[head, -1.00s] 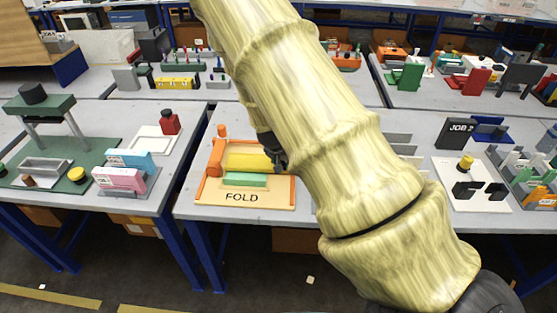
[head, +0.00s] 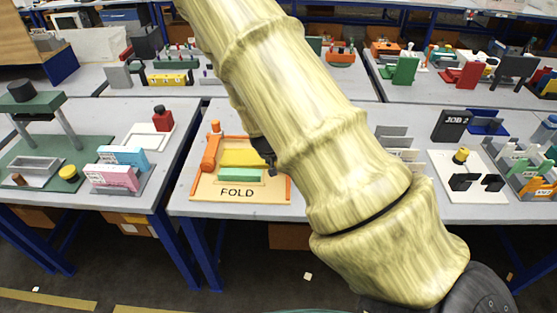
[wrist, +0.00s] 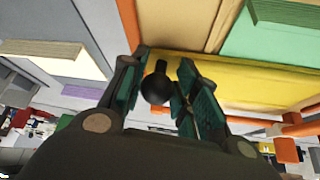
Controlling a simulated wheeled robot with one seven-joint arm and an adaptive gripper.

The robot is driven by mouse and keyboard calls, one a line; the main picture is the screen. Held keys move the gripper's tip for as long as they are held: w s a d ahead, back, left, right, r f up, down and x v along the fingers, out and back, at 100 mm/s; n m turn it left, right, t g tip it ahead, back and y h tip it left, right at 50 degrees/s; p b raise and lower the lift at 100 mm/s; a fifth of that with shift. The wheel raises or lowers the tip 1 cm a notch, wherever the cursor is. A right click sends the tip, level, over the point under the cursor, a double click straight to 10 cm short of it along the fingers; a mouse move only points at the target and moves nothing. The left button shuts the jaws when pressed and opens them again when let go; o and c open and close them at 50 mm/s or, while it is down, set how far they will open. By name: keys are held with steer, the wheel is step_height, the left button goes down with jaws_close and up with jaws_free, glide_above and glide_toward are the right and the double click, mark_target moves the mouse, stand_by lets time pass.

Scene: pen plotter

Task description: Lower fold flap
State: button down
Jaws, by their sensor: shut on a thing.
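The yellow fold flap (head: 243,157) sits in the orange-framed fold station (head: 198,190) on the grey table, behind a green block (head: 240,175) and the word FOLD. In the wrist view the flap (wrist: 245,82) runs across the upper right, with the green block (wrist: 275,42) above it. A black round knob (wrist: 157,87) shows between the fingers of my gripper (wrist: 158,95), which is shut on it. In the head view my gripper (head: 266,152) is at the flap's right end, partly hidden by my arm. The flap's exact tilt is hard to tell.
An orange post (head: 210,152) stands at the station's left. A pink and blue block fixture (head: 122,172) is on the left table. A JOB holder (head: 451,126) and a white board (head: 470,180) stand to the right. My arm hides the table right of the station.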

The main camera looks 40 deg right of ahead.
steer(key=c, duration=1.2)
jaws_free()
steer(key=shift+s+f, duration=0.3)
steer(key=shift+s, duration=0.1)
steer(key=shift+o, duration=0.6)
steer(key=shift+w+r, duration=0.15)
steer(key=shift+w, duration=0.05)
steer(key=shift+w+r, duration=0.1)
steer(key=v, duration=1.1)
steer(key=shift+r, duration=0.35)
